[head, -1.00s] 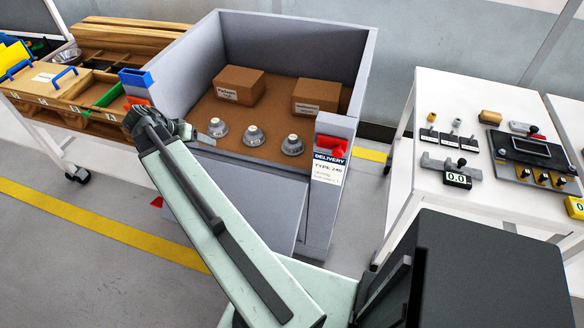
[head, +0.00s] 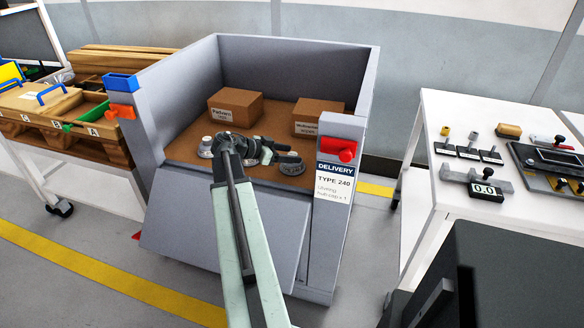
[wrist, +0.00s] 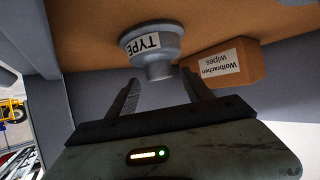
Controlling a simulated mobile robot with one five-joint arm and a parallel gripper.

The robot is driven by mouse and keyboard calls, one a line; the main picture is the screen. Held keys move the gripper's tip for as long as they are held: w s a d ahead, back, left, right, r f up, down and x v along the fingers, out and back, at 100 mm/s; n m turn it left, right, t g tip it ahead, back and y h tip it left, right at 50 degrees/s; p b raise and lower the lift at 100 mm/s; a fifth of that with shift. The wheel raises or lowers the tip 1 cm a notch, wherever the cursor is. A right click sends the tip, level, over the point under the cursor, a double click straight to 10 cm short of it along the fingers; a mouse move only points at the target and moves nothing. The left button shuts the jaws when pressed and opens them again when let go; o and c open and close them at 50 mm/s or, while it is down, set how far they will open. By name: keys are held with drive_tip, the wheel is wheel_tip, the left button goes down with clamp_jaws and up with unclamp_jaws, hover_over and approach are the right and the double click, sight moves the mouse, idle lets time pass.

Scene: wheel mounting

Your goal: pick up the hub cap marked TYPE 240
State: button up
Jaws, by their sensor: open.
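Grey hub caps stand on the brown floor of the delivery crate (head: 180,215). A middle one is mostly hidden by my arm. In the wrist view, one grey hub cap (wrist: 152,42) shows a white label reading "TYPE"; its number is not visible. My gripper (wrist: 159,76) is open and empty, its two fingers pointing towards that cap, with its narrow end near the gap between the fingertips.
Two cardboard boxes, a left one (head: 235,107) and a right one (head: 318,120), stand behind the caps. The crate's front flap is lowered, and its sign (head: 335,184) reads "DELIVERY TYPE 240". A white table (head: 440,105) with gauges stands right, a wooden-tray bench left.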

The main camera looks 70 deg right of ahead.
drive_tip(key=b+x, duration=0.1)
drive_tip(key=x, duration=0.1)
drive_tip(key=b+x, duration=0.1)
drive_tip(key=x, duration=0.2)
drive_tip(key=shift+w+a+f+b, duration=0.1)
drive_tip(key=shift+w+f+b, duration=0.05)
drive_tip(key=shift+f+b, duration=0.2)
drive_tip(key=shift+r, duration=0.2)
clamp_jaws()
wheel_tip(320, 180, up, 10)
drive_tip(key=p, duration=1)
drive_tip(key=shift+p, duration=0.3)
